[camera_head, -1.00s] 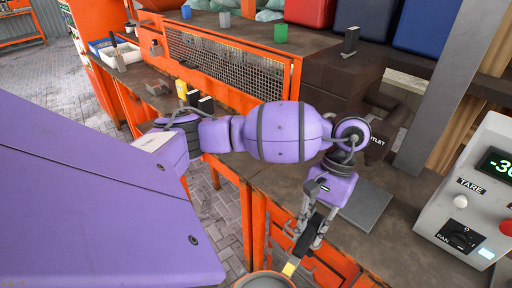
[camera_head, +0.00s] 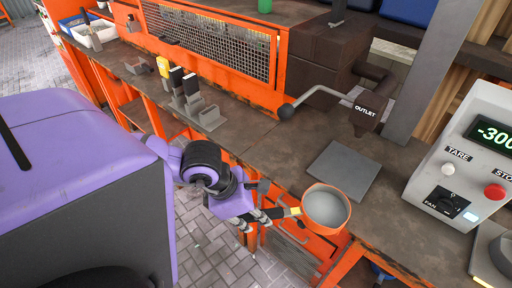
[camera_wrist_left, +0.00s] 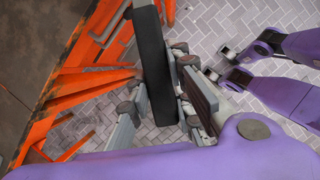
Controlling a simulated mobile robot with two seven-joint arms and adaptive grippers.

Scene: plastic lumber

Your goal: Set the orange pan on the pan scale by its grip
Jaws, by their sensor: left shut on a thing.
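The orange pan (camera_head: 326,207), with a grey inside, hangs level off the bench's front edge, its rim overlapping the bench in the head view. Its dark grip with a yellow part (camera_head: 292,211) points left. My left gripper (camera_head: 272,215) is shut on that grip; the black grip (camera_wrist_left: 153,65) also shows between the fingers in the left wrist view. The flat grey square plate (camera_head: 342,170), apparently the pan scale, lies bare on the bench just behind the pan.
The outlet (camera_head: 367,110) with its ball-ended lever (camera_head: 287,111) stands behind the plate. A control box (camera_head: 462,165) reading about -300 stands to the right. Small blocks and grey holders (camera_head: 190,95) are at the left. The bench left of the plate is clear.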

